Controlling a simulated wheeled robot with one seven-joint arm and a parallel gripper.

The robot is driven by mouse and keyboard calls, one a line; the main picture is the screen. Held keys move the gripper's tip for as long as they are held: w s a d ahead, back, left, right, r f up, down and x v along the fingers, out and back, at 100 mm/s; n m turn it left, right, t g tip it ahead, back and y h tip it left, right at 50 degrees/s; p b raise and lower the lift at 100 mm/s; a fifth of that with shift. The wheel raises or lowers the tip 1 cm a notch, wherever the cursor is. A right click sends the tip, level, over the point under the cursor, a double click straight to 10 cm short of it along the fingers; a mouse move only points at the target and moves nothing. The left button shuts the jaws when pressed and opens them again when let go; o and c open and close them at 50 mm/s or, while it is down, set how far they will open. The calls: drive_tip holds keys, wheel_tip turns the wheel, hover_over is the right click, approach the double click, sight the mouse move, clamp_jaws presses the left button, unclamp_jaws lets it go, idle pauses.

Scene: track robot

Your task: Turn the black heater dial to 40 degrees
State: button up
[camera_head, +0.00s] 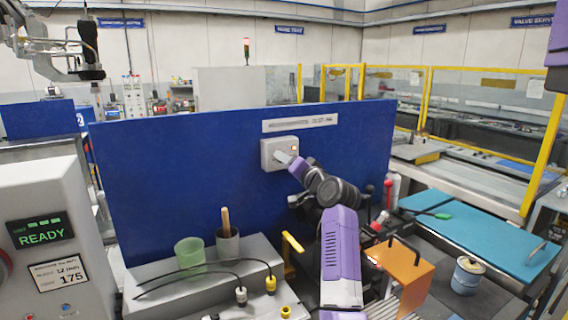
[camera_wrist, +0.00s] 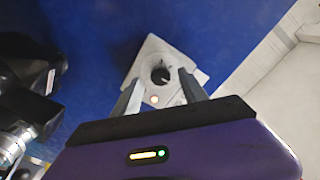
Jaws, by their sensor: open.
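The heater box (camera_head: 278,153) is a light grey box fixed to the blue upright panel. In the wrist view the box (camera_wrist: 163,50) appears tilted, with the round black dial (camera_wrist: 161,76) on its face and a small lit lamp (camera_wrist: 154,99) below it. My gripper (camera_wrist: 160,80) is open, with one finger on each side of the dial in that view. Whether the fingers touch the dial cannot be told. In the head view my gripper (camera_head: 288,160) is in front of the box and hides the dial. The scale marks are too small to read.
A green cup (camera_head: 190,258) and a grey cup with a wooden handle (camera_head: 228,245) stand on the bench below the panel. Black cables with connectors (camera_head: 241,296) lie there. An orange block (camera_head: 402,270) and a tin (camera_head: 467,277) are at right. A READY display unit (camera_head: 42,235) stands left.

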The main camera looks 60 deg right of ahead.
drive_tip(key=shift+b+v, duration=0.45)
drive_tip(key=shift+v, duration=2.15)
